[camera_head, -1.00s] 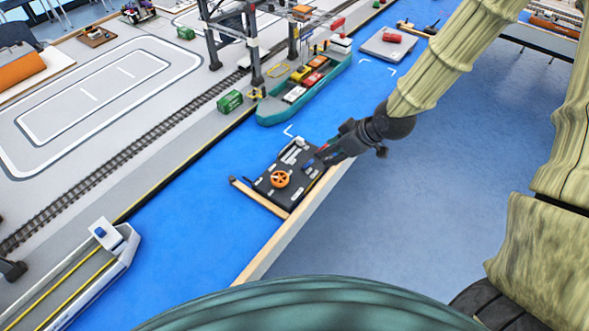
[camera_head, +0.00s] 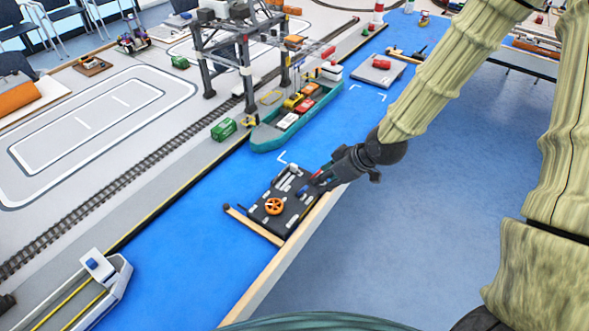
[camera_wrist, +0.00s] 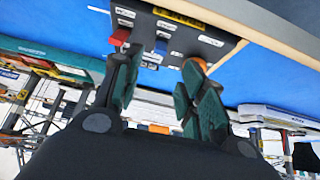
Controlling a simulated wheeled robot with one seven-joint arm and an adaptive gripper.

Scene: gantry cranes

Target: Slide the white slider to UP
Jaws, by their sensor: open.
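A black control panel (camera_head: 264,191) lies at the near edge of the blue surface, with an orange wheel (camera_head: 274,206), small white pieces and a blue piece (camera_head: 303,190) on it. I cannot tell which white piece is the white slider. My gripper (camera_head: 318,180) is over the panel's right end. In the wrist view the panel (camera_wrist: 184,17) is at the top, with a red knob (camera_wrist: 119,37), a blue knob (camera_wrist: 161,47) and pale labels. My gripper (camera_wrist: 160,82) is open there, its fingers apart and nothing seen held. Its right finger partly covers the orange wheel (camera_wrist: 196,66).
A wooden edge (camera_head: 268,280) runs along the panel's near side. A teal ship (camera_head: 268,136) with small cars and a gantry crane (camera_head: 245,75) stand beyond. A grey platform (camera_head: 383,72) lies farther right.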

